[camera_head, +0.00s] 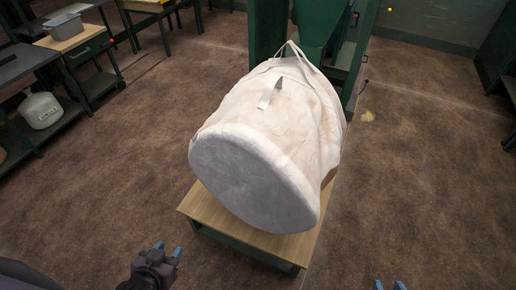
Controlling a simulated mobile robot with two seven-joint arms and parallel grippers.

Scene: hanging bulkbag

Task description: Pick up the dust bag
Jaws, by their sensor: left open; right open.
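The dust bag (268,150) is a large off-white fabric sack. It lies tilted on a low wooden-topped table, with its flat round end facing me and a loose strap (268,93) on its upper side. Further straps rise at its far end. My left gripper (168,250) is open and empty at the bottom, in front of the table and left of it, apart from the bag. My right gripper (390,285) shows only its blue fingertips at the bottom edge, right of the table. It is open and apart from the bag.
The low table (205,212) has a wooden top and green frame. A green machine (316,30) stands behind the bag. At left are a workbench (30,62), a grey bin (64,26) on a cart, and a white canister (41,110).

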